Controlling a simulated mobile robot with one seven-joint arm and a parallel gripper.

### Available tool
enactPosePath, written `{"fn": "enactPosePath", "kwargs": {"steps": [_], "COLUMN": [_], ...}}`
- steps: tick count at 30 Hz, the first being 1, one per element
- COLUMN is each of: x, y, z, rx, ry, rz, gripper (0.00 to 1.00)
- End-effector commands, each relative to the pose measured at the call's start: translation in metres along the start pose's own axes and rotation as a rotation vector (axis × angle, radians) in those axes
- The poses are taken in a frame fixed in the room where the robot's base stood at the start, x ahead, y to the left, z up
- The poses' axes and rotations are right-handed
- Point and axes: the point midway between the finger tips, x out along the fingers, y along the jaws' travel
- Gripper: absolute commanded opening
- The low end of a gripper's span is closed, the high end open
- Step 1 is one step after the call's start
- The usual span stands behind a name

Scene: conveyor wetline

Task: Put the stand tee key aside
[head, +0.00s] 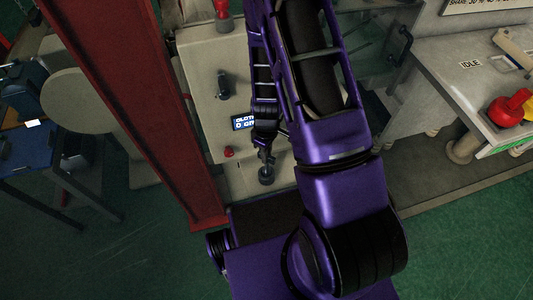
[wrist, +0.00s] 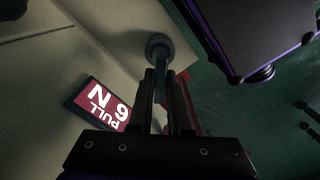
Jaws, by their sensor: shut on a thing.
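My gripper (head: 265,157) reaches down over the beige panel and is shut on a grey piece with a round end, which I take to be the stand tee key (head: 266,176). In the wrist view the key's round end (wrist: 158,44) shows just beyond the fingertips (wrist: 160,75), and a narrow shaft runs back between the two fingers. No crossbar shows clearly. The fingers hide part of the key, and I cannot tell whether its far end touches the panel or sits in something.
A red post (head: 150,110) stands close on the left. A counter with a red knob (head: 510,106) is at right.

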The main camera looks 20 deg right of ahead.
Motion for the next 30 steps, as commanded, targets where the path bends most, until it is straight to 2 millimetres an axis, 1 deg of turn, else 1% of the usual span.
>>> {"fn": "enactPosePath", "kwargs": {"steps": [30], "x": [0.026], "y": [0.000], "z": [0.000], "rx": [0.000], "ry": [0.000], "rz": [0.000], "gripper": [0.00]}}
